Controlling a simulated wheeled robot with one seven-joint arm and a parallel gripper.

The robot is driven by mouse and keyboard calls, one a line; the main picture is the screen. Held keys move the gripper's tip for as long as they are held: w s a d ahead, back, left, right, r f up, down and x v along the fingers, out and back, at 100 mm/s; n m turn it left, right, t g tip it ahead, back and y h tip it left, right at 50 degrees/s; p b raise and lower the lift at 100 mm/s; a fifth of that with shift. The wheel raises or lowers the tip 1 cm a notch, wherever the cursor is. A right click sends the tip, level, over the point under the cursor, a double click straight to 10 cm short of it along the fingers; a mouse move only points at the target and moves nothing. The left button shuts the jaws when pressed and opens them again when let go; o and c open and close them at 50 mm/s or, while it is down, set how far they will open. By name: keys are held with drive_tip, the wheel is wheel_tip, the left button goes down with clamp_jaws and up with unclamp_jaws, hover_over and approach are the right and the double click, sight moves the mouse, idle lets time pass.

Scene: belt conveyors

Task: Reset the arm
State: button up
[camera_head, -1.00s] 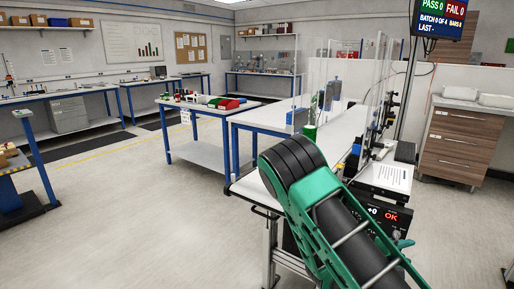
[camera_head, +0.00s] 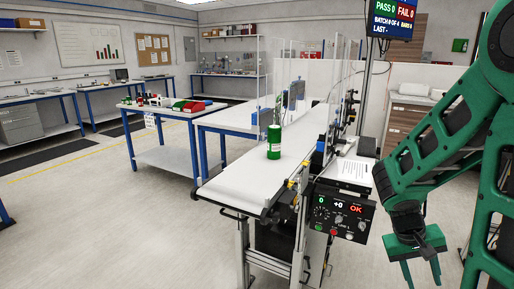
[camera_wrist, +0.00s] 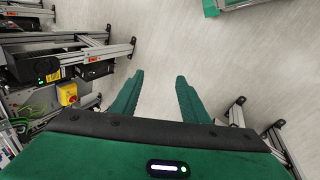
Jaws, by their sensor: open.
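My gripper (camera_head: 421,272) hangs at the right in the head view, below my green arm, beside the conveyor and clear of it. In the wrist view its two green fingers (camera_wrist: 158,92) are apart with only floor between them, so it is open and empty. A green can with a white label (camera_head: 274,142) stands upright on the white conveyor belt (camera_head: 232,185), well to the left of my gripper.
A control box (camera_head: 342,216) with a red OK display is mounted at the belt's near side, between belt and arm. Clear panels rise along the conveyor. A blue-legged table (camera_head: 165,158) stands behind left. The floor (camera_head: 90,225) at left is open.

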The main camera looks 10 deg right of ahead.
drive_tip(key=s+a+r+m+t+y, duration=0.1)
drive_tip(key=s+a+r+m+y, duration=0.1)
drive_tip(key=s+a+r+y, duration=0.3)
drive_tip(key=s+a+r, duration=0.3)
drive_tip(key=s+r, duration=0.1)
drive_tip(key=s, duration=0.2)
drive_tip(key=shift+s+r+t, duration=0.15)
drive_tip(key=shift+r+t, duration=0.15)
drive_tip(key=shift+t, duration=0.1)
